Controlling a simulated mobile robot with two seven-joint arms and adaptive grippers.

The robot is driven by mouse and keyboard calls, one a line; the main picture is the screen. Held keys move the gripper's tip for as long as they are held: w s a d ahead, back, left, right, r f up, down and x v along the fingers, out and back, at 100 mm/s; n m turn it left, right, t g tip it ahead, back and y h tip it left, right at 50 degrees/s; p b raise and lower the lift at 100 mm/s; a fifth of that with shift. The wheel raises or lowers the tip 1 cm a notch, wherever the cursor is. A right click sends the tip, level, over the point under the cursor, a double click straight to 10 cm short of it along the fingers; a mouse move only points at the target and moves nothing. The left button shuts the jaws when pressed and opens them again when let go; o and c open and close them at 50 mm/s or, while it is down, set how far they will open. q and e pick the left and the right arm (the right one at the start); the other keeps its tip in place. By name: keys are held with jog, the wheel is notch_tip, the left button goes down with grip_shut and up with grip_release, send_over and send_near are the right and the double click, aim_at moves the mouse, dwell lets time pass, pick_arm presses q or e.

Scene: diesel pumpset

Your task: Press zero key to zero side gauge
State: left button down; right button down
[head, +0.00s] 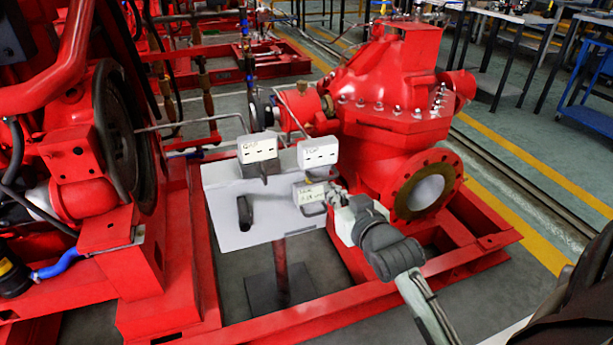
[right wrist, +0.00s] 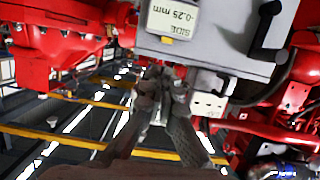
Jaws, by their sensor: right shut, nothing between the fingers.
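My right gripper (head: 334,195) is shut and empty, just right of the side gauge. Its fingers (right wrist: 163,76) are close to the gauge; contact cannot be told. My left gripper is out of view.
Two more white gauge boxes, GAP (head: 257,148) and TOP (head: 318,152), stand along the panel's top edge. A large red pump (head: 385,110) with a round flange (head: 427,190) is close behind my right arm. Red base rails (head: 300,322) surround the panel's post.

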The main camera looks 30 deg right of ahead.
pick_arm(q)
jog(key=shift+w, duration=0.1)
pick_arm(e)
jog(key=x, duration=0.9)
jog(key=shift+w+b, duration=0.1)
jog(key=shift+b, duration=0.25)
jog(key=shift+w+f, duration=0.1)
jog(key=shift+w, duration=0.15)
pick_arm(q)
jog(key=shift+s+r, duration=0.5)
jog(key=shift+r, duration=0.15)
pick_arm(e)
jog(key=shift+w, duration=0.1)
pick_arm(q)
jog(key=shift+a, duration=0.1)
pick_arm(e)
jog(key=shift+f, duration=0.15)
